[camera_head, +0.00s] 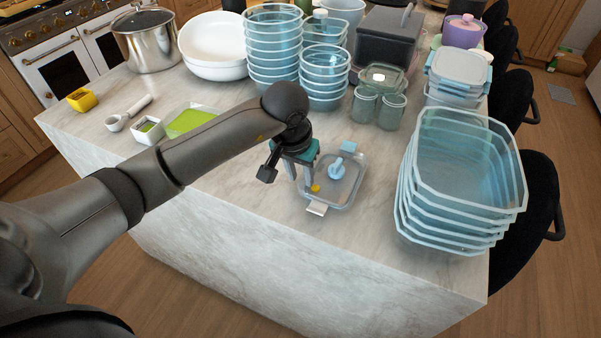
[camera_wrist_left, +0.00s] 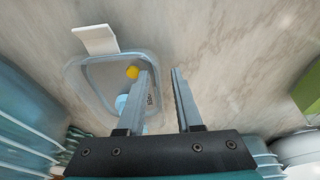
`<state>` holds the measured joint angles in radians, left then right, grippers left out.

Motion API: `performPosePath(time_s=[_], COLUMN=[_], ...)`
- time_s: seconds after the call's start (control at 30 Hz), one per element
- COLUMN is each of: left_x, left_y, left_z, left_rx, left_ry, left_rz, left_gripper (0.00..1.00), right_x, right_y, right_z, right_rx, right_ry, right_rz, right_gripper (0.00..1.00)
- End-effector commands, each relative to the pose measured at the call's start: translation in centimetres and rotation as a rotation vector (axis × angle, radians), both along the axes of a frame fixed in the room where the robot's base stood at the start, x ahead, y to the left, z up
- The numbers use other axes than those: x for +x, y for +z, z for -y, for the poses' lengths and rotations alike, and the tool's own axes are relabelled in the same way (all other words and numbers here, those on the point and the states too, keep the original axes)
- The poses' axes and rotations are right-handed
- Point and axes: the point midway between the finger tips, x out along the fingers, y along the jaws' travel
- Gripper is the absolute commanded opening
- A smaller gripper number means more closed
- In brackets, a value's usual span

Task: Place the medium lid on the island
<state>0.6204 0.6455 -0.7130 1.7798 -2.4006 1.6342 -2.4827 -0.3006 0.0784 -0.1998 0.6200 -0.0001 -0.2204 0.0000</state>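A clear rectangular lid (camera_head: 352,188) with a grey rim, a white front clip and a blue rear clip lies on the marble island (camera_head: 240,225) near its front edge. A blue knob-like piece and a small yellow spot show within its outline. My left gripper (camera_head: 300,178) points down at the lid's left side. My right gripper is out of view.
Stacked square containers (camera_head: 455,180) stand to the right. Stacked round bowls (camera_head: 272,50), glass jars (camera_head: 390,112) and a dark box (camera_head: 388,38) stand behind. A green-topped container (camera_head: 190,121) and a measuring cup (camera_head: 117,122) lie left. The front strip of the island is clear.

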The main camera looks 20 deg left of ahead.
Motion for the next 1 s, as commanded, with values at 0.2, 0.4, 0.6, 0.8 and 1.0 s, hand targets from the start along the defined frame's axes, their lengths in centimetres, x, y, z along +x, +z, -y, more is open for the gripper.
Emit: performPosePath(time_s=[0.2, 0.4, 0.6, 0.8, 1.0], left_x=[-0.2, -1.3, -2.3, -2.8, -2.9], left_y=[2.1, 6.5, 10.1, 11.8, 12.0], left_z=[-0.1, -0.2, -0.2, -0.2, -0.2], left_rx=[0.002, 0.003, 0.002, 0.000, 0.000], left_ry=[0.001, -0.001, 0.000, 0.000, 0.000], left_rz=[0.007, 0.007, 0.004, 0.001, 0.000], left_gripper=[0.34, 0.34, 0.34, 0.34, 0.34], right_x=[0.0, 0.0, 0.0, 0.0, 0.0], right_y=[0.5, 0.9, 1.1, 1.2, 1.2], right_z=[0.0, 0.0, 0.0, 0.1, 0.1], right_rx=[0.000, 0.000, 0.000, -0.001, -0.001], right_ry=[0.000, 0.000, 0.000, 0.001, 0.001], right_rz=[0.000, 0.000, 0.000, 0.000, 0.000], right_gripper=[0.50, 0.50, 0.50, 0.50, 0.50])
